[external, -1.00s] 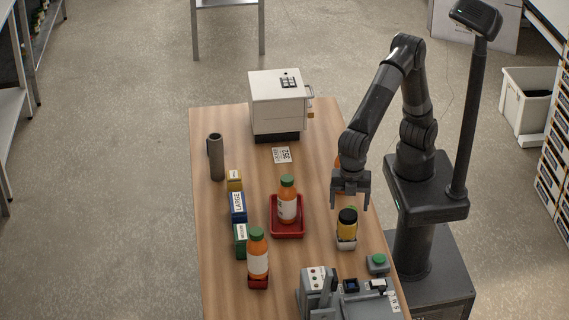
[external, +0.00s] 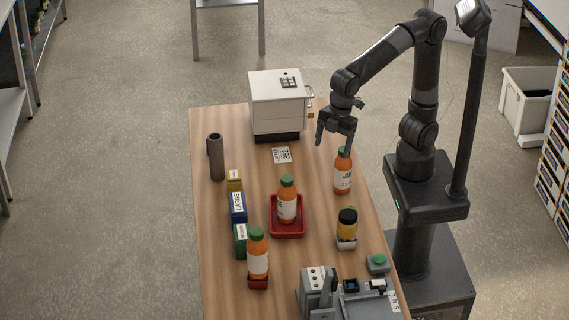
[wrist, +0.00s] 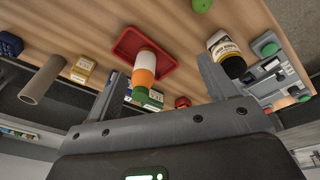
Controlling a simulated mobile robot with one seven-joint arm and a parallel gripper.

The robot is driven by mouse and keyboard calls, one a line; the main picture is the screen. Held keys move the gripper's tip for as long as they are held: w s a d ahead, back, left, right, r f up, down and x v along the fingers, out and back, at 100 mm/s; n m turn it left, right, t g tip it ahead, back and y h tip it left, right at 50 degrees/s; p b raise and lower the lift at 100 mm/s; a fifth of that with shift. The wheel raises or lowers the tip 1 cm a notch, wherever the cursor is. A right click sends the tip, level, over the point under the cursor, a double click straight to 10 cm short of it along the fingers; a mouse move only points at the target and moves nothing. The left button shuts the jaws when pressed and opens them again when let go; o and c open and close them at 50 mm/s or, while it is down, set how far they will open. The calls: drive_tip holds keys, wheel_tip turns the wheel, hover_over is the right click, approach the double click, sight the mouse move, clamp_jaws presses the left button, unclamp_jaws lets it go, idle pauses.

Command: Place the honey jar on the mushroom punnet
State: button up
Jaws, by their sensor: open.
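The honey jar (external: 347,222), yellow with a black lid, stands upright toward the right front of the table. It appears to rest on a small white punnet (external: 346,244), which is mostly hidden beneath it; I cannot make out any mushrooms. In the wrist view the jar (wrist: 226,52) is at the right, outside my fingers. My gripper (external: 336,141) is open and empty, raised behind the jar, above and near an orange juice bottle (external: 343,176) at the table's right edge. The gap between the fingers also shows in the wrist view (wrist: 163,72).
A juice bottle (external: 287,205) stands in a red tray (external: 287,234) mid-table. Another bottle (external: 257,262) stands at front left beside labelled boxes (external: 238,206). A white appliance (external: 279,103), a dark cylinder (external: 216,158), a grey device (external: 345,300) and a green button (external: 378,261) surround them.

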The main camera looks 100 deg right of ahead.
drive_tip(key=s+d+f+m+t, duration=0.1)
drive_tip(key=s+d+m, duration=0.4)
drive_tip(key=d, duration=0.7)
drive_tip(key=s+d+f+m+t, duration=0.2)
drive_tip(key=s+d+m, duration=0.3)
drive_tip(key=d, duration=0.7)
drive_tip(key=s, duration=0.2)
drive_tip(key=shift+s+t+h, duration=0.3)
drive_tip(key=shift+t+h, duration=0.1)
